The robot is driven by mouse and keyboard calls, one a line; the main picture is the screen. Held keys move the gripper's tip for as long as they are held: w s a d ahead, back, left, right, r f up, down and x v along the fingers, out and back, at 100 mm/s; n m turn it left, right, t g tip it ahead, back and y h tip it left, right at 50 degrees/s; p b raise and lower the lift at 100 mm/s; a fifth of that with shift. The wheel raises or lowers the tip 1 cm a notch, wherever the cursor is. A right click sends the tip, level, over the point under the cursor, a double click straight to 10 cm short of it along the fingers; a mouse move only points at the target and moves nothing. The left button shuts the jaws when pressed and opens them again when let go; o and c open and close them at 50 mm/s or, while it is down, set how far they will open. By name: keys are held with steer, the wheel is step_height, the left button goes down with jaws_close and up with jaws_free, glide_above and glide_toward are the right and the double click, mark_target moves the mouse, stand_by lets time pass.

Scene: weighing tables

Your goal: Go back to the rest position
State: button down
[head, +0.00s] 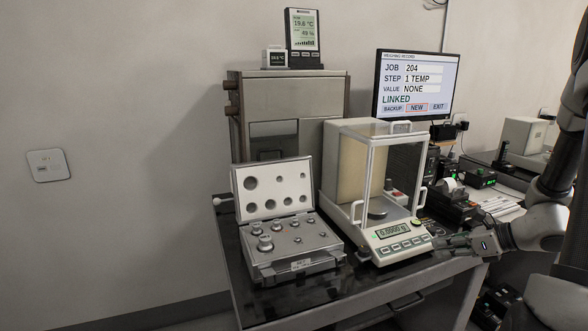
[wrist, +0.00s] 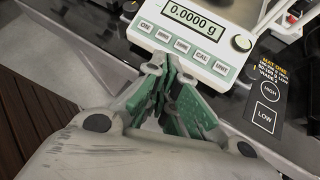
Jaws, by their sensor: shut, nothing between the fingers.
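My gripper (head: 452,243) is shut and empty at the front right of the weighing table, beside the balance's key panel. In the wrist view its closed green-padded fingers (wrist: 168,84) point at the lower edge of that panel; I cannot tell whether they touch it. The analytical balance (head: 343,190) has a glass draft shield and a round pan (head: 377,213) inside. Its display (wrist: 195,18) reads 0.0000 g, above a row of keys (wrist: 181,46).
An open weight case (head: 290,262) sits left of the balance. A monitor (head: 418,84) shows JOB 204, STEP 1 TEMP, VALUE NONE. A small printer (head: 452,205) stands right of the balance. A label with HIGH and LOW boxes (wrist: 270,100) lies beside the balance. Open floor lies left of the table.

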steer(key=s+a+r+n+g+h, duration=0.15)
steer(key=s+r+n+g, duration=0.25)
steer(key=s+n, duration=0.5)
steer(key=s+a+r+n+g+h, duration=0.1)
steer(key=s+r+n+g+h, duration=0.15)
steer(key=s+r+n, duration=0.45)
steer(key=s+a+r+n+t+h, duration=0.1)
steer(key=s+r+n+t+h, duration=0.2)
steer(key=r+n, duration=0.6)
steer(key=s+n+h, duration=0.1)
steer(key=n, duration=0.2)
steer(key=shift+s+a+r+n, duration=0.25)
steer(key=shift+n, duration=0.05)
